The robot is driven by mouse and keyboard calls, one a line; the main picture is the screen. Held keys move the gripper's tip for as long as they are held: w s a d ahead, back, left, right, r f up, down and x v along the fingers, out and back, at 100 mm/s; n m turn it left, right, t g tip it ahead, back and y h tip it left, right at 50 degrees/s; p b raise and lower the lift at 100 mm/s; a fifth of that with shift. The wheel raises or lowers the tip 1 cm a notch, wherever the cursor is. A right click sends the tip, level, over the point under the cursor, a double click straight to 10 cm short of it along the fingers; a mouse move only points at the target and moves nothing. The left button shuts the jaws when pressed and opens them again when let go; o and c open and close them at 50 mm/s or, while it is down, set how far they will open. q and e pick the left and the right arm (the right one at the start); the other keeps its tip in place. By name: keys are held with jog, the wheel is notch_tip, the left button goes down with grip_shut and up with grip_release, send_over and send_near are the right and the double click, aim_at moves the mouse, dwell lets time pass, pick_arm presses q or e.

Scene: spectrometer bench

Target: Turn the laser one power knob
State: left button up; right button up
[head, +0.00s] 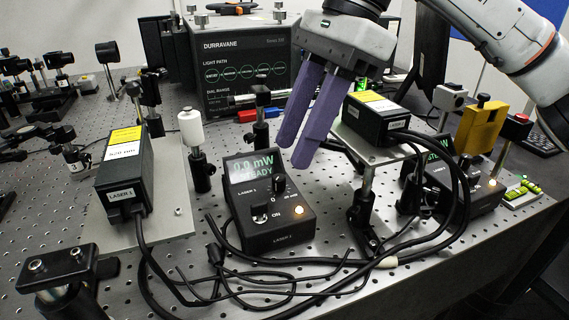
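The laser 1 controller (264,228) is a black box at the middle front with a green display (252,168) that appears to read 0.0 mW STEADY. Its black power knob (279,184) is on the sloped face, right of the LASER 1 label. A switch (261,212) marked ON and a lit orange lamp (298,210) are below it. My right gripper (295,152) points down with purple fingers; its tips appear above and slightly right of the knob, apart from it. Nothing shows held; the finger gap is unclear. My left gripper is out of view.
The laser 1 head (124,172) stands on a plate at left. Another laser head (378,118) is on a raised plate at right, near a second controller (463,195). Loose black cables (250,285) lie in front. A spectrometer box (243,62) stands behind.

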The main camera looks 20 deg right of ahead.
aim_at(280, 177)
jog(key=shift+x, duration=2.25)
jog(key=shift+c, duration=0.4)
grip_shut()
jog(key=shift+b, duration=0.35)
jog(key=shift+m+t+b, duration=0.5)
jog(key=shift+m+t, duration=0.1)
jog(key=shift+m, duration=0.8)
jog(key=shift+s+m+t+h+b, duration=0.15)
jog(key=shift+m+t+b, duration=0.1)
jog(key=shift+m, duration=0.5)
jog(key=shift+s+m+t+h+b, duration=0.15)
jog(key=shift+m+t+b, duration=0.1)
jog(key=shift+m, duration=0.5)
jog(key=shift+w, duration=0.1)
